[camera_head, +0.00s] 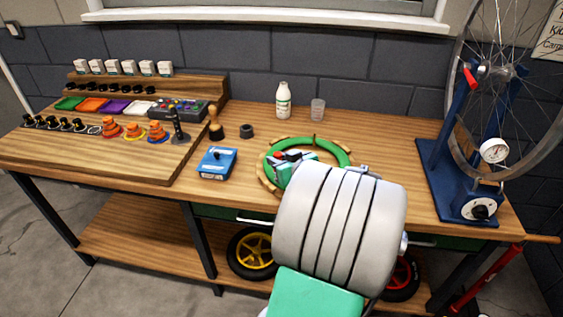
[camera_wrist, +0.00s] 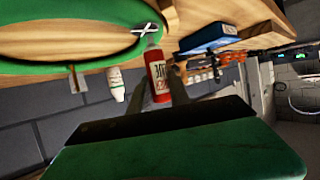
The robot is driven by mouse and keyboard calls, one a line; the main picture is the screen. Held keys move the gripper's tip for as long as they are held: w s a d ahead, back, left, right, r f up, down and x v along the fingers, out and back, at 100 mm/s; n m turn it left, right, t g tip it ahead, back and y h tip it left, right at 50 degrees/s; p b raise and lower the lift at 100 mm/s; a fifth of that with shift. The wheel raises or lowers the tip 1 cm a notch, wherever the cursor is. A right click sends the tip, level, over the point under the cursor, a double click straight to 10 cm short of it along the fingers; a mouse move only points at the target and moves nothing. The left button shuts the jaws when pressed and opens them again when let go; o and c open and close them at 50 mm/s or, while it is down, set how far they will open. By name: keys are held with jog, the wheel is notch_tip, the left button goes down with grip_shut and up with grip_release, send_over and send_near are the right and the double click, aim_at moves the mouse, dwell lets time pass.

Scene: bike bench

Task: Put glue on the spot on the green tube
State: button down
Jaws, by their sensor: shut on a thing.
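The green tube (camera_head: 335,149) lies as a ring in a wooden holder on the bench; it also shows in the wrist view (camera_wrist: 95,63). A pale cross-shaped spot (camera_wrist: 144,29) is on the tube. A red glue bottle (camera_wrist: 158,72) with pale lettering is between the fingers of my gripper (camera_wrist: 156,88), which is shut on it. The bottle's narrow end points at the spot, very close to it; I cannot tell whether they touch. In the head view my gripper (camera_head: 287,168) is over the ring's left side, and my arm hides the ring's front.
A blue box (camera_head: 217,163) stands left of the ring. A white bottle (camera_head: 283,100) and a clear cup (camera_head: 317,109) stand behind it. A blue wheel stand (camera_head: 433,165) is at the right. Several small parts fill the wooden rack (camera_head: 150,87) at the left.

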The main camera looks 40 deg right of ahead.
jog(key=shift+r, duration=0.1)
jog(key=shift+r+p, duration=1.7)
jog(key=shift+r, duration=1.75)
